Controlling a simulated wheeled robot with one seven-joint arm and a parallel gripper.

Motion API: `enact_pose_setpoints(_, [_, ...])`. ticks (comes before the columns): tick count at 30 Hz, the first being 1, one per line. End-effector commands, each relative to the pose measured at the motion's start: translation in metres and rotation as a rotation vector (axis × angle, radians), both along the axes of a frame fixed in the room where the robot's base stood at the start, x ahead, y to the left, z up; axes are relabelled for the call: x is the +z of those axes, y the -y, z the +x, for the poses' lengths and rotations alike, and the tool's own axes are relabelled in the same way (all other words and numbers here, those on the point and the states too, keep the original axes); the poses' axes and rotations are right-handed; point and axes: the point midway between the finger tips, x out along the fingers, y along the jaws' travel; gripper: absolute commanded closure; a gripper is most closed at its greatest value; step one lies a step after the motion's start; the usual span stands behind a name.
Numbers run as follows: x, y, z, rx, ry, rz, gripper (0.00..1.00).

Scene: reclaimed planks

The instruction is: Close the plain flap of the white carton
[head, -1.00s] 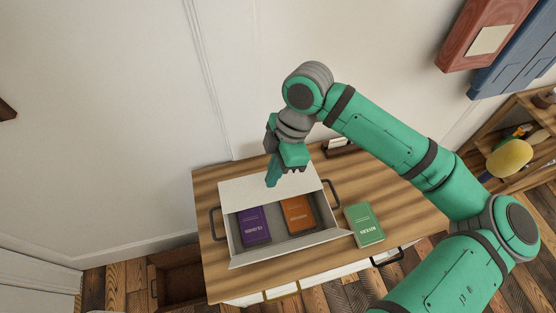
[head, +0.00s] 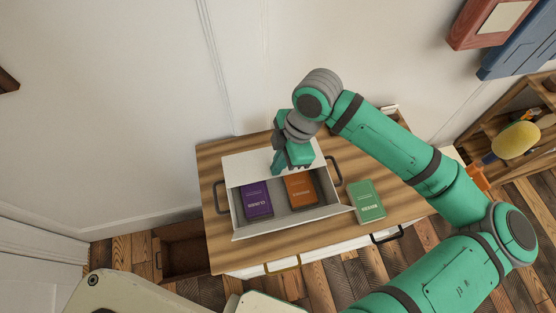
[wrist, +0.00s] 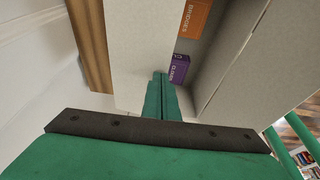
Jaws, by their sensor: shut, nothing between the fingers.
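The white carton (head: 233,215) stands open on the wooden top, with a purple book (head: 257,198) and an orange book (head: 300,189) inside. A plain white flap (head: 245,168) lies along its far side; how steeply it tilts is hard to tell. The flap also shows in the wrist view as a pale panel (wrist: 138,40). My gripper (head: 277,171) is shut and empty, pointing down at the flap near its inner edge. In the wrist view my fingertips (wrist: 160,78) are together beside that edge; whether they touch it I cannot tell.
A green book (head: 367,202) lies on the wooden top (head: 215,250), right of the carton. Dark handles (head: 334,170) flank the carton. The wall is close behind. A shelf (head: 490,145) with a yellow object (head: 515,139) stands at the far right.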

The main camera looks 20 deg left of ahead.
Motion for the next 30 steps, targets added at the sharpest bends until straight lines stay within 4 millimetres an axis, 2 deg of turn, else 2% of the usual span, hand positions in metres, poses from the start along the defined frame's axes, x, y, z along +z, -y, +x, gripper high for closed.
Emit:
enact_pose_setpoints(11, [-0.013, 0.004, -0.006, -0.001, 0.034, 0.023, 1.00])
enact_pose_setpoints(23, [-0.012, 0.005, -0.006, -0.003, 0.034, 0.022, 1.00])
enact_pose_setpoints(30, [-0.003, 0.005, -0.005, -0.003, 0.035, 0.023, 1.00])
